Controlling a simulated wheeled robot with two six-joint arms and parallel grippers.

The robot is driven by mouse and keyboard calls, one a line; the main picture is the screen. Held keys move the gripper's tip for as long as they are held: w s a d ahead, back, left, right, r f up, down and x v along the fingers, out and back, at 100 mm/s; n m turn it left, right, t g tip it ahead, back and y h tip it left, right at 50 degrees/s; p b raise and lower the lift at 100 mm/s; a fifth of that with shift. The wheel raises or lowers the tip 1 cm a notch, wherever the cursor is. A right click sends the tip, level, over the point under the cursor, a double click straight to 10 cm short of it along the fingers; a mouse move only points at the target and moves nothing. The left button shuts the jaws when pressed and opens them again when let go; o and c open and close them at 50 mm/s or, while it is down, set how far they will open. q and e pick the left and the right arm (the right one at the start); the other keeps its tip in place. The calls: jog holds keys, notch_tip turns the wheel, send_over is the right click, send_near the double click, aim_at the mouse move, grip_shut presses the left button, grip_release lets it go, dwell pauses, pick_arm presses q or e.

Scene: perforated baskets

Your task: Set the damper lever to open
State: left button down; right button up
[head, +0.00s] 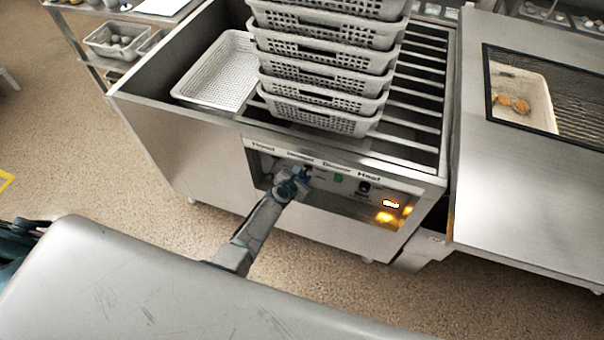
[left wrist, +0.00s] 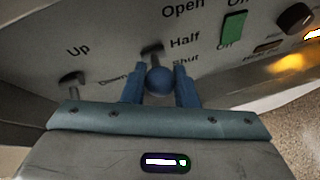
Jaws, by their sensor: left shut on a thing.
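The damper lever (left wrist: 152,50) comes out of the control panel (left wrist: 110,40) beside the "Half" label, with "Open" above and "Shut" below. Its ball knob (left wrist: 159,81) sits between the two blue fingers of my left gripper (left wrist: 160,86). The left gripper is shut on this knob. In the head view my left gripper (head: 293,183) reaches the panel (head: 325,182) on the front of the steel unit, under the "Damper" label, and mostly hides the lever. My right gripper is not in view.
A second lever (left wrist: 72,80) with "Up" and "Down" labels is close left of the fingers. A green switch (left wrist: 235,27) and a dark knob (left wrist: 296,17) are to the right. Stacked perforated baskets (head: 325,75) stand on the unit above the panel.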

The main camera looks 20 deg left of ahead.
pick_arm(q)
jog(key=shift+w, duration=0.1)
dwell(0.4)
jog(key=c, duration=1.2)
grip_release()
jog(key=shift+r, duration=0.1)
jog(key=shift+s+a+r+p, duration=0.1)
jog(key=shift+s+r+p, duration=0.1)
jog(key=shift+s+p, duration=0.2)
jog(key=p+v, duration=0.5)
jog(key=v, duration=0.5)
jog(key=shift+a, duration=0.1)
